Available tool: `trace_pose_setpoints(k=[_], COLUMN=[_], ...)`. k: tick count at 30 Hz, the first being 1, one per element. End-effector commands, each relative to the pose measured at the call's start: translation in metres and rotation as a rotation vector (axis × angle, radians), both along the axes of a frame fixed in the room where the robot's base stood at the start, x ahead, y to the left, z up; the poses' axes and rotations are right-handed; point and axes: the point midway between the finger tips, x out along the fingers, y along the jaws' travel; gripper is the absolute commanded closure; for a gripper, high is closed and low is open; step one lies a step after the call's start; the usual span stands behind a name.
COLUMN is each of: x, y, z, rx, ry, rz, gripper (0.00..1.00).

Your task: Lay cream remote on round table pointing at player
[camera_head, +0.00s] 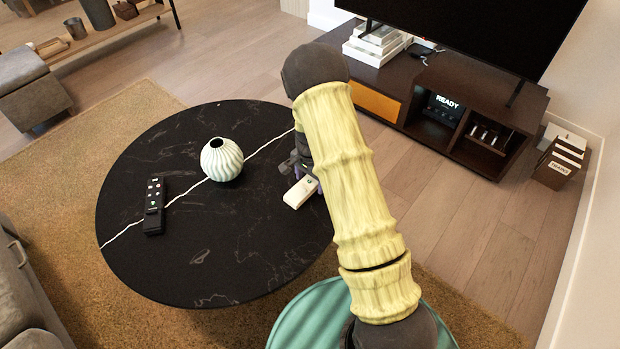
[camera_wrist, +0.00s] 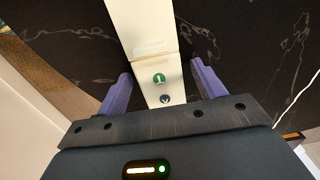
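The cream remote (camera_head: 300,193) is at the right part of the round black table (camera_head: 240,262), its long side running from lower left to upper right. In the wrist view the remote (camera_wrist: 150,45) shows a green button and a dark button close to my gripper's palm. My gripper (camera_wrist: 160,75) has its purple fingers on either side of the remote, with narrow gaps visible, so it looks open. In the head view my gripper (camera_head: 302,172) is partly hidden by my arm. The player (camera_head: 443,105), with a lit READY display, sits in the TV stand's open compartment.
A black remote (camera_head: 154,206) and a ribbed white vase (camera_head: 222,159) stand on the table left of my gripper. The table's front is clear. A teal round seat (camera_head: 308,318) is below my arm. The dark TV stand (camera_head: 430,75) is at the back right.

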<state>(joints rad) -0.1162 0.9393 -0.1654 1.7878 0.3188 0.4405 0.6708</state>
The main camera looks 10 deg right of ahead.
Motion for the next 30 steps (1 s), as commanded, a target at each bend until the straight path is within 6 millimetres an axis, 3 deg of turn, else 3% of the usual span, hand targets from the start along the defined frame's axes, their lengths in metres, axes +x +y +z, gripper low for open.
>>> trace_pose_setpoints(k=[8, 24, 30], x=[0.001, 0.001, 0.0], y=[0.0, 0.0, 0.0], z=[0.011, 0.108, 0.124], rx=[0.0, 0.0, -0.001], ry=[-0.001, -0.003, -0.001], rz=[0.0, 0.0, 0.001], gripper=[0.31, 0.31, 0.31])
